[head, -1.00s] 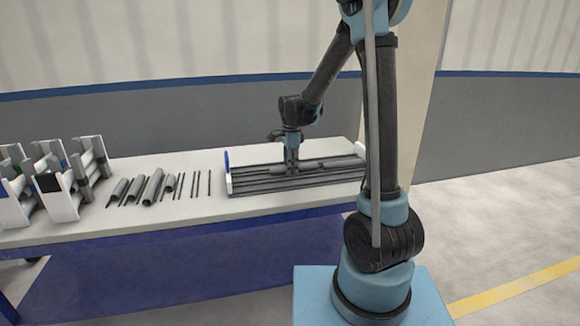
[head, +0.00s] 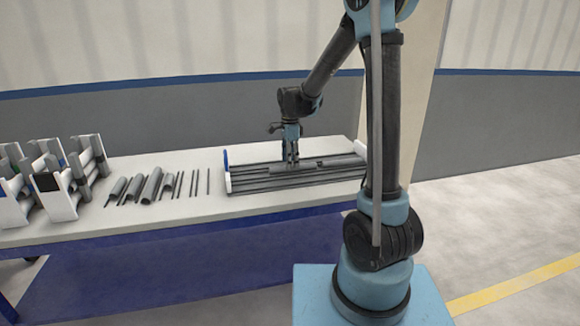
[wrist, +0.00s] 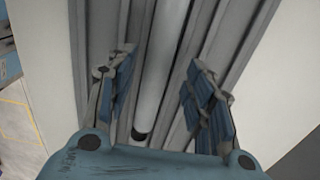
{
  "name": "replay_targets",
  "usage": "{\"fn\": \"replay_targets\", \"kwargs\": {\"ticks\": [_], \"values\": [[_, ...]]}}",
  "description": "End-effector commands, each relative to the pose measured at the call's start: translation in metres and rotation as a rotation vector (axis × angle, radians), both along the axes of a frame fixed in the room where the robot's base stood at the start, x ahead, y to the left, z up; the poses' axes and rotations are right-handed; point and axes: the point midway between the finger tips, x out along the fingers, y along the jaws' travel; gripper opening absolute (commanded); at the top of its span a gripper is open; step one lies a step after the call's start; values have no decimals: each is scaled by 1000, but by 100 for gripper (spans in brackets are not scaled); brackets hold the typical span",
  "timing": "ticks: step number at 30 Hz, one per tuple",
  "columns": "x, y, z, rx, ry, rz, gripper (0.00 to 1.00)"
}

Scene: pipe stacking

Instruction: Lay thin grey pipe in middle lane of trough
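The trough (head: 232,190) is a long grey grooved tray with white ends, lying on the table. In the wrist view a light grey pipe (wrist: 160,70) lies lengthwise along one of its lanes, with its dark near end showing. I cannot tell for certain which lane this is or how thin the pipe is. My gripper (head: 291,161) is over the trough, toward its far side. In the wrist view my gripper (wrist: 162,62) is open, one finger on each side of the pipe, with gaps between fingers and pipe.
Several loose grey pipes, thick (head: 152,186) and thin (head: 194,184), lie on the table (head: 215,212) left of the trough. White-sided racks (head: 62,205) stand at the table's left end. A blue piece (head: 225,160) stands at the trough's left end.

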Motion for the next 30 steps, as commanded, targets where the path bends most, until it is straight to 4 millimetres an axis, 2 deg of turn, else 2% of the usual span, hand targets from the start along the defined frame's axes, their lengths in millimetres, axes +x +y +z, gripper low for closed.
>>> {"fn": "replay_targets", "kwargs": {"ticks": [9, 15, 21, 30], "values": [[0, 0, 57, 0, 1, 0, 48], [0, 0, 81, 0, 1, 0, 48], [1, 0, 91, 0, 1, 0, 48], [1, 0, 92, 0, 1, 0, 48]]}}
